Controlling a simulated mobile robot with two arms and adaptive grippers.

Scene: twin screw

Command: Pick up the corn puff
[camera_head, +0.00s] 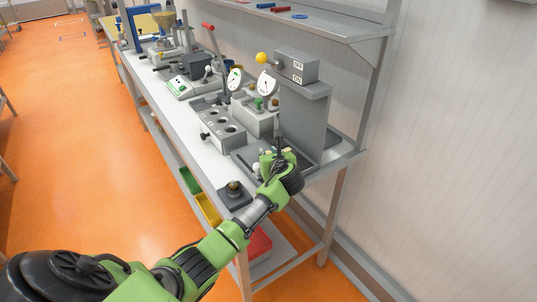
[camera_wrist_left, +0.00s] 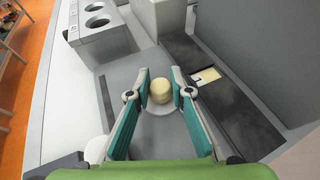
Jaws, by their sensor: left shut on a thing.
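The corn puff (camera_wrist_left: 160,90) is a small pale yellow rounded cylinder, seen in the left wrist view between the fingertips of my left gripper (camera_wrist_left: 160,92). The teal finger pads are closed on it from both sides. A pale round disc (camera_wrist_left: 163,110) shows just under the puff. I cannot tell whether the puff still touches it. In the head view my left gripper (camera_head: 277,160) is at the base of the grey machine, and the puff is hidden there. My right gripper is not in view.
The tall grey twin-screw machine (camera_head: 303,118) stands close beside my left gripper. A grey block with round holes (camera_head: 220,128) and dial gauges (camera_head: 235,79) are behind it. A dark square base with a knob (camera_head: 234,194) sits near the bench's front edge. A shelf (camera_head: 320,24) hangs above.

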